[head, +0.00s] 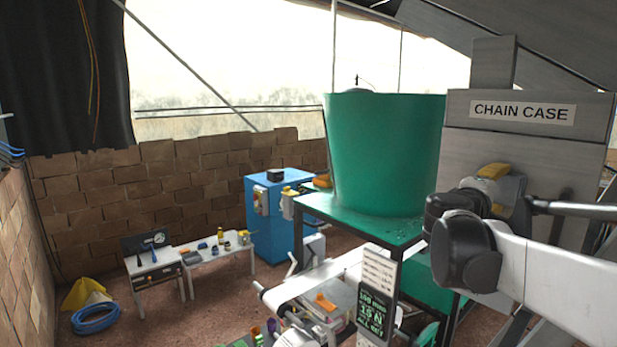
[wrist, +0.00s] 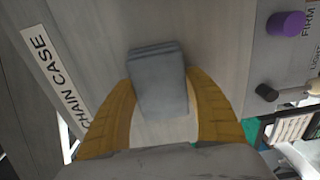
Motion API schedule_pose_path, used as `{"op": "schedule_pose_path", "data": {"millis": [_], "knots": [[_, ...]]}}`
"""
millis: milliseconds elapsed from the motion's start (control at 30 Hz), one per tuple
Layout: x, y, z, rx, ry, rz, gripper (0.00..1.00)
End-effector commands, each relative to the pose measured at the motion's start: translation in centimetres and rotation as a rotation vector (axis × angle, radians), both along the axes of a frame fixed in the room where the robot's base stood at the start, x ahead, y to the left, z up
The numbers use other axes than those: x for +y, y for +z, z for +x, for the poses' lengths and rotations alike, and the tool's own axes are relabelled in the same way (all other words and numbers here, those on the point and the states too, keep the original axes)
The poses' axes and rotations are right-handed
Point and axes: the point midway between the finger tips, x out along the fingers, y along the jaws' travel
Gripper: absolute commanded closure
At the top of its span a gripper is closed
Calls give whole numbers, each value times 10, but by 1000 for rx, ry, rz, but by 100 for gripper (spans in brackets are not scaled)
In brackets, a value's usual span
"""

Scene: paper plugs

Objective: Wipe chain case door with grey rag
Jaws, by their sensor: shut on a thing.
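The chain case (head: 525,150) is a grey panelled box at the right of the head view. Its white CHAIN CASE label (head: 522,111) also shows slanted at the left of the wrist view (wrist: 54,73). My gripper (head: 492,172) is in front of the case's face, below the label. In the wrist view its yellow fingers (wrist: 160,75) are shut on the grey rag (wrist: 160,95), a folded pad. The rag faces the pale grey door surface (wrist: 205,35); whether it touches it cannot be told. My arm hides part of the case in the head view.
A purple knob (wrist: 286,24) and a dark knob (wrist: 266,92) stick out right of the rag. A large green tub (head: 383,150) stands on a green table (head: 350,215) left of the case. A white conveyor (head: 310,280) lies below.

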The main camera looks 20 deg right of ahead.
Motion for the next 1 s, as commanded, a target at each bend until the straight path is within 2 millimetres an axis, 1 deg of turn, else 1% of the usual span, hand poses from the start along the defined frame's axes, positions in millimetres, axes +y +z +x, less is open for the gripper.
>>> {"op": "schedule_pose_path", "data": {"millis": [33,100,333,633,867,1000], "knots": [[3,-1,6,0,4,0,65],[4,0,10,0,3,0,65],[8,0,17,0,2,0,65],[20,-1,43,0,3,0,65],[23,0,50,0,2,0,65],[27,0,60,0,3,0,65]]}}
